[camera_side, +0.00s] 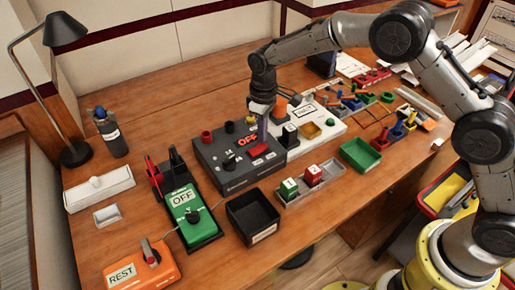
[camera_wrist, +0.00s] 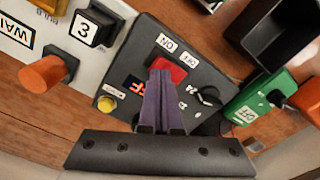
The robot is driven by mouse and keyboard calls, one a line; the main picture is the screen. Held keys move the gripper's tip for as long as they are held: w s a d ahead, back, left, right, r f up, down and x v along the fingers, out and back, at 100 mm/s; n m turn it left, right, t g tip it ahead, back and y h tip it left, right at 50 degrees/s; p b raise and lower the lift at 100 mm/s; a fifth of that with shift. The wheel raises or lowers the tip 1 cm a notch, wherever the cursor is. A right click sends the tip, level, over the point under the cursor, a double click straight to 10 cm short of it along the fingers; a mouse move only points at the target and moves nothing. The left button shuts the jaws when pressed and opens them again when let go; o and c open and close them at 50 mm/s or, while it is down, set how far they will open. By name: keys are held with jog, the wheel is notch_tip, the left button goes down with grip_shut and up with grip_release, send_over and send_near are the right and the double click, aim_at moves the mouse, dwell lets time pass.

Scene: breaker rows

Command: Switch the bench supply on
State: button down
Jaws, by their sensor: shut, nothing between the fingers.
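The bench supply is a dark grey box (camera_side: 226,178) in the middle of the bench, and it also fills the middle of the wrist view (camera_wrist: 140,45). Its display (camera_side: 247,138) reads OFF in red. A red rocker switch (camera_side: 259,150) sits on its top; in the wrist view the rocker (camera_wrist: 174,68) lies beside ON and OFF labels. My gripper (camera_wrist: 158,72) is shut and empty, its purple fingers pointing at the rocker and covering part of it and of the display. In the side view my gripper (camera_side: 263,132) is over the box's back right part. I cannot tell whether the tips touch the rocker.
A green meter (camera_side: 190,218) marked OFF stands left of the supply. A black bin (camera_side: 254,215) and a grey tray (camera_side: 312,186) with labelled blocks stand in front. A white board (camera_side: 325,125) with an orange knob (camera_wrist: 43,73) adjoins its right side.

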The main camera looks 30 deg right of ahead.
aim_at(263, 145)
jog(key=shift+f, duration=1.1)
dwell(0.8)
jog(key=shift+r, duration=3.55)
